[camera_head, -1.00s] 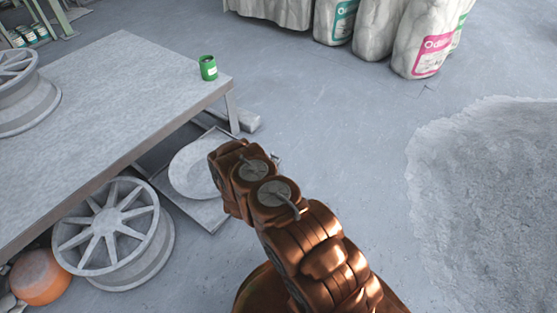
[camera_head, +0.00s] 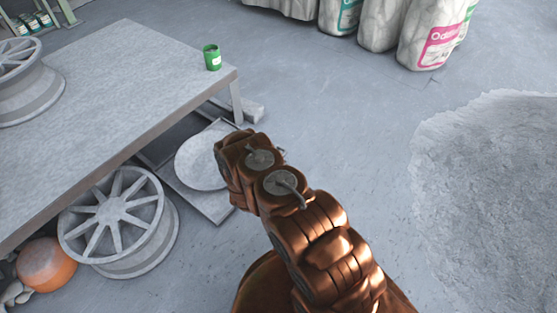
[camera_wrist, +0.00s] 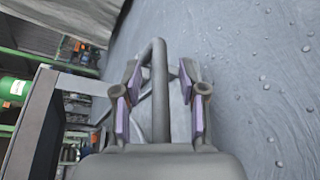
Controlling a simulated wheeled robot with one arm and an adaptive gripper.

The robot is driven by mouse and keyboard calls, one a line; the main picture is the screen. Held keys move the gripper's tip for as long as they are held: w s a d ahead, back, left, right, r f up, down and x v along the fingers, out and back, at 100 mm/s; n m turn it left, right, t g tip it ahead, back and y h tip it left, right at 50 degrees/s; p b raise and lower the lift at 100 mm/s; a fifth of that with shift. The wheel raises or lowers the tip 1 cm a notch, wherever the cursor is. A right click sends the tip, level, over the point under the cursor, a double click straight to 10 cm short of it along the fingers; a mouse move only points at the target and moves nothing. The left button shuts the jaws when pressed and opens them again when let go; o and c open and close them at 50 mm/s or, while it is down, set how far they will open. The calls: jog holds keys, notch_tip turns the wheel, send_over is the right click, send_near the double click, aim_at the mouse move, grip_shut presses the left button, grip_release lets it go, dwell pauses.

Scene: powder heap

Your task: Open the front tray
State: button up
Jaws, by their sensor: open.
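A grey, low tray (camera_head: 212,205) sticks out from under the table's right side in the head view. A pale round piece (camera_head: 195,162) lies on it, and my arm covers its right part. In the wrist view, a dark grey bent bar (camera_wrist: 159,75), like a handle, runs between the purple-padded fingers of my gripper (camera_wrist: 160,92). The gripper is open, with gaps on both sides of the bar. In the head view my arm hides the fingers and the handle.
A grey table (camera_head: 130,85) stands above the tray, with a green can (camera_head: 212,58) near its corner. A spoked wheel (camera_head: 112,222) and an orange round object (camera_head: 46,265) are at lower left. Bags (camera_head: 430,40) stand behind, a powder heap (camera_head: 495,190) lies right. Floor between is clear.

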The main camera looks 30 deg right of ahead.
jog(key=v, duration=1.2)
jog(key=shift+r, duration=0.1)
dwell(0.5)
